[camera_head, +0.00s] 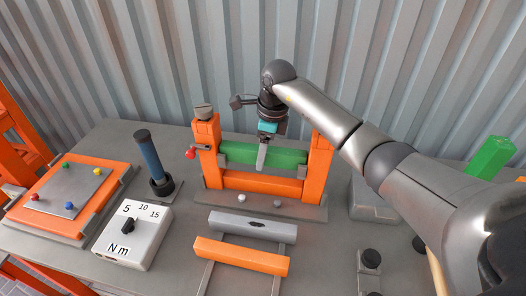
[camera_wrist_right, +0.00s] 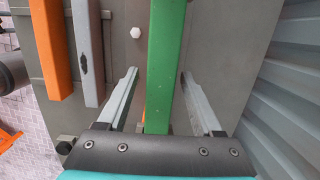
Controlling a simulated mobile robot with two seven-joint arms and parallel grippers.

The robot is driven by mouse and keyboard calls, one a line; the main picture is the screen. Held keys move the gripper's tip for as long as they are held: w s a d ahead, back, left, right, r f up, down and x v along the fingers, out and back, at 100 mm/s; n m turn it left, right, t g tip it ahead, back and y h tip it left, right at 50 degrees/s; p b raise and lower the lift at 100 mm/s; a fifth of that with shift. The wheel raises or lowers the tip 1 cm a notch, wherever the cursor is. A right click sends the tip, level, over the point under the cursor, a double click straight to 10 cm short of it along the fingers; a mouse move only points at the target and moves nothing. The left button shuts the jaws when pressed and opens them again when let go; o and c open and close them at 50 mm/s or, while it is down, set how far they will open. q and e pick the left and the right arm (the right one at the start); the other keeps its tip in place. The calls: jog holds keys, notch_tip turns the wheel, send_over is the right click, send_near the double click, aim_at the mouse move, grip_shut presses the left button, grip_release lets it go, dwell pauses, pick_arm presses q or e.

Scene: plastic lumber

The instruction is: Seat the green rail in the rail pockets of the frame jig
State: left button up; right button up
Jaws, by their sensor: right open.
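The green rail (camera_head: 285,156) lies across the orange frame jig (camera_head: 265,182), between its two upright posts. Its ends are at the grey pockets by the posts; I cannot tell how deep they sit. My right gripper (camera_head: 262,160) is above the middle of the rail and points down at it. In the right wrist view the rail (camera_wrist_right: 164,60) passes between the two open grey fingers (camera_wrist_right: 158,77), with a gap on each side. My left gripper is not in view.
A grey bar (camera_head: 253,227) and an orange bar (camera_head: 241,255) lie in front of the jig. A torque box (camera_head: 132,236), a blue-handled tool (camera_head: 150,160) and an orange tray (camera_head: 37,221) stand left. A green block (camera_head: 490,157) is at right.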

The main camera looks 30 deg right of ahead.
aim_at(270, 149)
jog(key=shift+r, duration=0.15)
notch_tip(270, 149, up, 12)
jog(key=s+d, duration=0.1)
jog(key=shift+d, duration=0.2)
dwell(0.5)
